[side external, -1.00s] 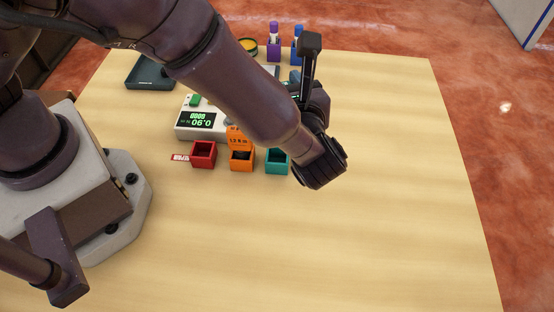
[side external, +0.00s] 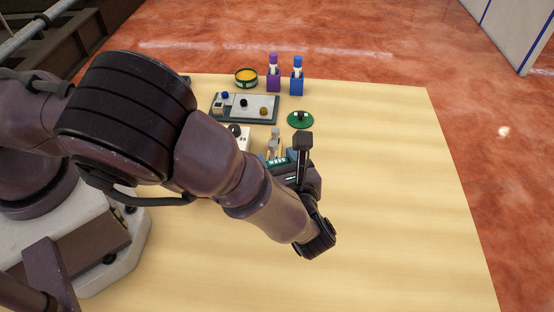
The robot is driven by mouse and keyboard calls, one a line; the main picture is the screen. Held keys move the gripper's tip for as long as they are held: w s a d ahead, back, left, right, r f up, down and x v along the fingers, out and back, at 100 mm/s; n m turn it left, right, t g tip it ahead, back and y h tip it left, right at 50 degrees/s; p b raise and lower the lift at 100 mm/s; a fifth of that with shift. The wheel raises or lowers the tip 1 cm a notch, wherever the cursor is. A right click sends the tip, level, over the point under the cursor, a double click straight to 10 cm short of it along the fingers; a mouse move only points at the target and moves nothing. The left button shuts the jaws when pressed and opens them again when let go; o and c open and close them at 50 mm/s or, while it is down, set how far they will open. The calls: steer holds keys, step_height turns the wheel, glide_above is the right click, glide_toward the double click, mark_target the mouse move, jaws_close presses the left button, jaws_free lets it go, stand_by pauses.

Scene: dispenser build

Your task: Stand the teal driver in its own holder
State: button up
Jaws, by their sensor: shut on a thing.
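My gripper (side external: 274,148) is over the middle of the table, with my forearm in front of much of it. It is shut on the teal driver (side external: 278,162), which shows as a small teal piece with pale lettering at the fingers. The driver's lower end and its exact tilt are hidden. The open teal holder is not visible now, as my arm covers that part of the table. I cannot tell how far the driver is from its holder.
A yellow-filled dish (side external: 246,78), purple holder (side external: 273,84) and blue holder (side external: 297,87) stand at the back. The right side is clear.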

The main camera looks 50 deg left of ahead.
steer(key=shift+f, duration=0.15)
steer(key=o, duration=0.7)
steer(key=shift+r, duration=0.25)
steer(key=v, duration=1.2)
